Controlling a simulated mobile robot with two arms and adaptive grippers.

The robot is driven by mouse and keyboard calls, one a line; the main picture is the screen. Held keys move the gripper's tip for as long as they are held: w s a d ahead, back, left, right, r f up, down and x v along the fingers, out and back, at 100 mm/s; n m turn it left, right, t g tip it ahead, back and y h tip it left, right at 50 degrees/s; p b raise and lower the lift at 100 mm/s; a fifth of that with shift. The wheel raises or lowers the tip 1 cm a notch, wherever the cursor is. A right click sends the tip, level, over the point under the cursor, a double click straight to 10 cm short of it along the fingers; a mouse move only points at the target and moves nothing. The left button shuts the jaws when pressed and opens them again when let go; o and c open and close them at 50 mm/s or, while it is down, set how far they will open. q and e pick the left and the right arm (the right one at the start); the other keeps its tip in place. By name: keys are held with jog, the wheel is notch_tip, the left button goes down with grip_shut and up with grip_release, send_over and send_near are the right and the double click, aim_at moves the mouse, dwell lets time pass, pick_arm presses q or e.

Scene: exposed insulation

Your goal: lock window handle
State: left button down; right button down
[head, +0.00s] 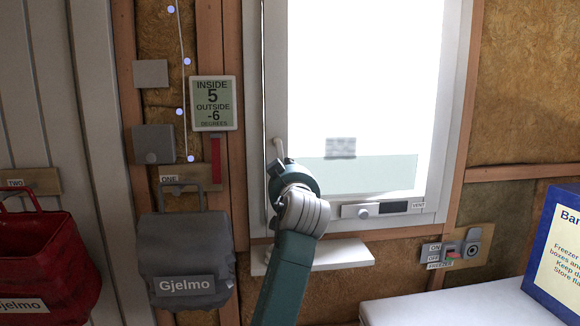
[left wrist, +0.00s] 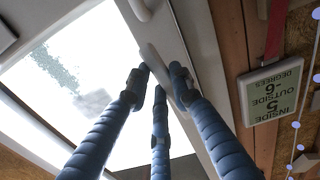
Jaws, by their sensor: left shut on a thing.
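The window (head: 350,90) has a white frame and bright glass. Its pale handle (head: 279,150) shows on the left side of the frame, just above my arm. In the left wrist view the handle (left wrist: 155,60) is a light bar on the frame between my fingers. My left gripper (left wrist: 160,80) has its blue fingers shut around the handle. In the head view my arm hides most of the fingers and the lower handle. My right gripper is in neither view.
A white sill (head: 325,254) juts out below the window, and a vent unit (head: 381,209) sits on the lower frame. A temperature display (head: 213,103) hangs left of the window. A grey bag (head: 187,260) and a red bag (head: 40,255) hang further left. A freezer (head: 470,305) stands at right.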

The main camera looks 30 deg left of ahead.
pick_arm(q)
jog(key=shift+s+a+f+m, duration=0.1)
jog(key=shift+s+a+m, duration=0.15)
jog(key=shift+m, duration=0.35)
jog(key=shift+a, duration=0.1)
jog(key=c, duration=1.5)
grip_release()
jog(key=v, duration=1.2)
jog(key=shift+w, duration=0.1)
